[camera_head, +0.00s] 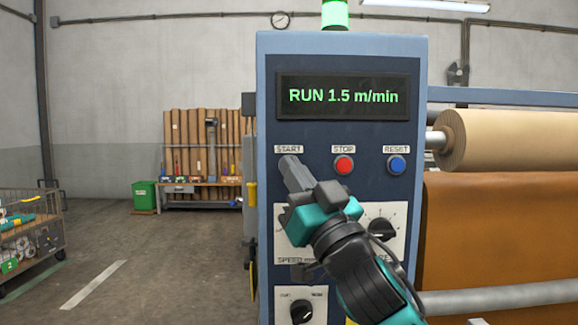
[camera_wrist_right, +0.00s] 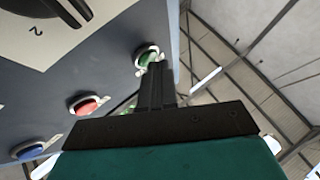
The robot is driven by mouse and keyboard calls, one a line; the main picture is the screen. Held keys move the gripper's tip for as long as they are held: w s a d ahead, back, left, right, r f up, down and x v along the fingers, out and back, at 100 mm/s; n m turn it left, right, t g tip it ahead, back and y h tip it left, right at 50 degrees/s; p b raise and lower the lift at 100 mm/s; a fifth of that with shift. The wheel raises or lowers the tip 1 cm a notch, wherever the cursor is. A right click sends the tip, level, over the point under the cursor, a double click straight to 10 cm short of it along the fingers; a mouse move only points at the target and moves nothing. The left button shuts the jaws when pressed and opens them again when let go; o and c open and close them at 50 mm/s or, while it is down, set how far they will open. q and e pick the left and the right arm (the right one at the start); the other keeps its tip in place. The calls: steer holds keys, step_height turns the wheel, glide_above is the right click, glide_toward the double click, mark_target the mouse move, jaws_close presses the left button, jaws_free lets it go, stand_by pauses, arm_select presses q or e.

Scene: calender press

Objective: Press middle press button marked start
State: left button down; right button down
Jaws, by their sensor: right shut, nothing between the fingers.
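The control panel (camera_head: 343,140) faces me with a row of START, STOP and RESET labels. The START label (camera_head: 289,149) is the leftmost. Its button is hidden behind my right gripper (camera_head: 291,164) in the head view. In the right wrist view the green button (camera_wrist_right: 146,55) shows just beyond the fingertips (camera_wrist_right: 156,68). The fingers are shut and empty, with the tips at or very close to the button; contact cannot be told. The display (camera_head: 343,96) reads "RUN 1.5 m/min". My left gripper is not in view.
The red STOP button (camera_head: 344,165) and blue RESET button (camera_head: 396,164) sit to the right. A dial (camera_head: 383,228) is below. A green lamp (camera_head: 335,13) glows on top. Rollers with brown material (camera_head: 500,225) stand at right, a cart (camera_head: 30,235) at left.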

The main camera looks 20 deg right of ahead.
steer(key=shift+s, duration=0.1)
steer(key=shift+s+a, duration=0.2)
steer(key=shift+s, duration=0.4)
steer(key=shift+s, duration=0.1)
steer(key=s, duration=0.2)
steer(key=s+a+p, duration=0.1)
steer(key=s, duration=0.1)
steer(key=shift+s+a, duration=0.2)
steer(key=shift+s, duration=0.1)
stand_by(0.4)
